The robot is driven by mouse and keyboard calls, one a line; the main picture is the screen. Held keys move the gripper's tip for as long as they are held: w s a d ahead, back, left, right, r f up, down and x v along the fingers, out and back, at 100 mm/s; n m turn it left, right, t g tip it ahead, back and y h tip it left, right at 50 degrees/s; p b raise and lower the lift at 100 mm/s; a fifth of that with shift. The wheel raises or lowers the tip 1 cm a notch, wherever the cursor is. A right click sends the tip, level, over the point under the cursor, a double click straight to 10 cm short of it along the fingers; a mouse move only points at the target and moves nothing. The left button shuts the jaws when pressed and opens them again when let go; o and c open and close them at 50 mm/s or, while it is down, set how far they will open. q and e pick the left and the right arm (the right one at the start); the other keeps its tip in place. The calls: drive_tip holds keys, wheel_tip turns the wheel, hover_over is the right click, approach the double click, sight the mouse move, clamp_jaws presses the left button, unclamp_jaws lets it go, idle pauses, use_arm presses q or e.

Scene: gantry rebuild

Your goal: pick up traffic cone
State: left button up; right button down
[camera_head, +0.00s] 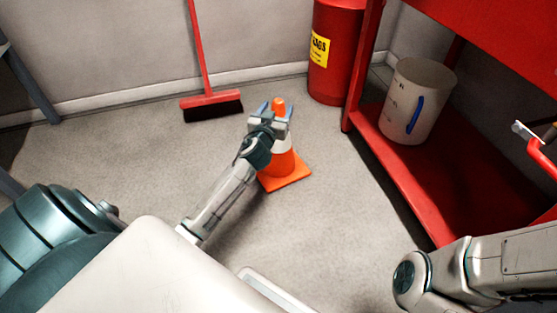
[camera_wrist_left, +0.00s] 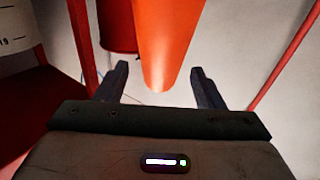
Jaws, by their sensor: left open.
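An orange traffic cone (camera_head: 279,164) with a white band stands upright on the floor on its square orange base. My left gripper (camera_head: 276,109) is at the cone's upper part, with its two fingers on either side of the orange tip in the head view. In the left wrist view the cone (camera_wrist_left: 165,45) reaches down between the two open fingers (camera_wrist_left: 160,88), with a gap visible on each side. The left gripper hides part of the cone's upper body in the head view. The fingers of my right gripper are not in view.
A red shelf (camera_head: 395,165) stands right of the cone, holding a white bucket (camera_head: 410,112) with a blue handle. A red bin (camera_head: 333,75) stands behind. A red broom (camera_head: 208,100) leans at the wall. Floor left of the cone is clear.

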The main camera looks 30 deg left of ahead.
use_arm(q)
drive_tip(key=shift+x, duration=1.25)
clamp_jaws()
drive_tip(key=shift+r, duration=0.1)
